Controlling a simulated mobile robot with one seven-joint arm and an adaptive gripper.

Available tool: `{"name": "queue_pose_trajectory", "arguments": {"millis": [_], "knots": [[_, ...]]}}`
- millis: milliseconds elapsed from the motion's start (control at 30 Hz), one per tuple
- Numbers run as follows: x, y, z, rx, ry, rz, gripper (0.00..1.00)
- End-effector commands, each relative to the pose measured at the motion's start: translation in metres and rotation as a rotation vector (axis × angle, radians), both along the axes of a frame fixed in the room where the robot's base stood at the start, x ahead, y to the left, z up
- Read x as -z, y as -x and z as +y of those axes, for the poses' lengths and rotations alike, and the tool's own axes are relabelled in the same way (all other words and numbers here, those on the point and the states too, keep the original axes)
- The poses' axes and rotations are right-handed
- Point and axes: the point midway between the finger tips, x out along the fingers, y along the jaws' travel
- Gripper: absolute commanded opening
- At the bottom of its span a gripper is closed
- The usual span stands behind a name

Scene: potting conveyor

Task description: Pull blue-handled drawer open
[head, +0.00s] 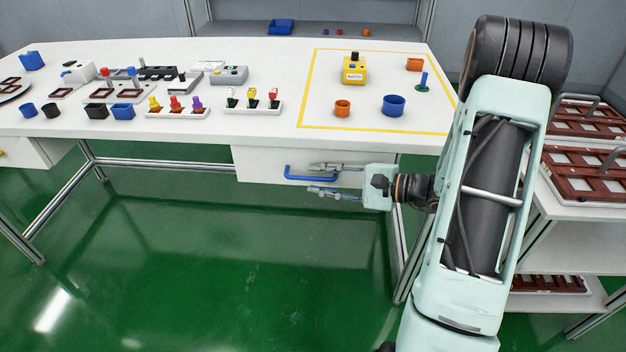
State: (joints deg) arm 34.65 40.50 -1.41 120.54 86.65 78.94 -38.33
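The blue drawer handle (300,174) is a bent bar on the white drawer front (258,162) under the table's front edge. The drawer looks shut, with its front close under the tabletop. My gripper (318,180) reaches in from the right, its two fingers pointing left. One finger is above and the other below the right part of the handle, with a gap between them. The fingers are open. Whether either finger touches the handle cannot be told from this view.
The white table (270,130) holds connectors, cups and switches. A yellow-taped area (310,85) holds a yellow box (354,69) and blue cup (394,105). Another drawer (30,152) is at left. A rack with brown trays (580,175) stands right. Green floor (230,260) is clear.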

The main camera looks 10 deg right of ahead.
Motion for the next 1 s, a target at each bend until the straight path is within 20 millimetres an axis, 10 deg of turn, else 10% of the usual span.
{"name": "queue_pose_trajectory", "arguments": {"millis": [500, 733, 1000], "knots": [[0.005, -0.013, 0.017, 0.001, 0.001, 0.000, 0.26], [0.004, -0.012, 0.016, 0.001, 0.001, 0.000, 0.01], [0.004, -0.012, 0.016, 0.001, 0.001, 0.000, 0.00]]}}
